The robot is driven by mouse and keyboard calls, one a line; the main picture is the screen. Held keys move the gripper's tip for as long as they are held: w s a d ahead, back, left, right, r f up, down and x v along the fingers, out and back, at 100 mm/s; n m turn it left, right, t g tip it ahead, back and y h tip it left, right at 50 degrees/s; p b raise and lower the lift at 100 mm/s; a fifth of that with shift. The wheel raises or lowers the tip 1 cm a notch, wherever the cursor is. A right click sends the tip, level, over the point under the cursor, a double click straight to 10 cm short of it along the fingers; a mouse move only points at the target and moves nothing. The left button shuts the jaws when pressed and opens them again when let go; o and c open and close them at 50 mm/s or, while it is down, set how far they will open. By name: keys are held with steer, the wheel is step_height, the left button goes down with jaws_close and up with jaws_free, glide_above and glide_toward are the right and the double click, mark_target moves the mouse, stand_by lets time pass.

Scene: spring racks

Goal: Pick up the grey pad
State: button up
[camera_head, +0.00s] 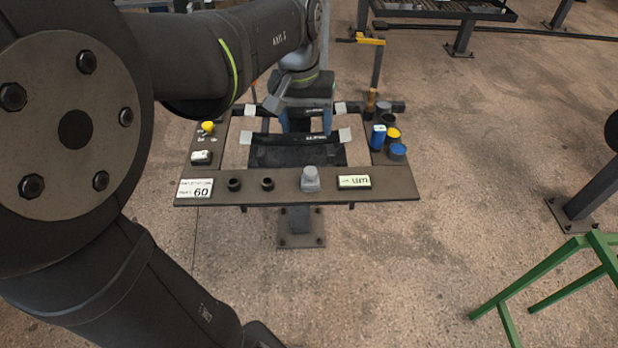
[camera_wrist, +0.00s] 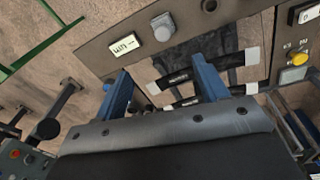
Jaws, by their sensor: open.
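A small light-grey block (camera_head: 310,183), the only plainly grey loose piece I can pick out, sits on the front rail of the rack, between a black ring and a green-white display. It also shows in the wrist view (camera_wrist: 163,26) at the top, beside the display. My gripper (camera_head: 309,128) is over the rack's middle opening, behind the block and apart from it. In the wrist view my gripper (camera_wrist: 161,66) has its two blue fingers spread wide with nothing held between them. The fingertips are partly hidden by the arm in the head view.
Two black straps with pale ends (camera_head: 344,135) span the opening above a dark sheet (camera_head: 270,157). A green stand (camera_head: 560,275) is at lower right.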

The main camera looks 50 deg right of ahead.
steer(key=a+f+m+h, duration=0.1)
steer(key=a+m+h, duration=0.1)
steer(key=a+m, duration=0.15)
steer(key=m+h, duration=0.1)
steer(key=m, duration=0.2)
glide_toward(310, 170)
steer(key=x, duration=0.6)
steer(key=shift+s+a+f, duration=0.15)
steer(key=shift+s+f, duration=0.15)
steer(key=shift+s, duration=0.05)
steer(key=shift+w+d+x, duration=0.1)
steer(key=shift+w+x, duration=0.05)
steer(key=shift+x, duration=1.25)
steer(key=shift+w+d+x, duration=0.15)
steer(key=shift+x, duration=1.3)
steer(key=shift+r, duration=0.1)
steer(key=c, duration=1.3)
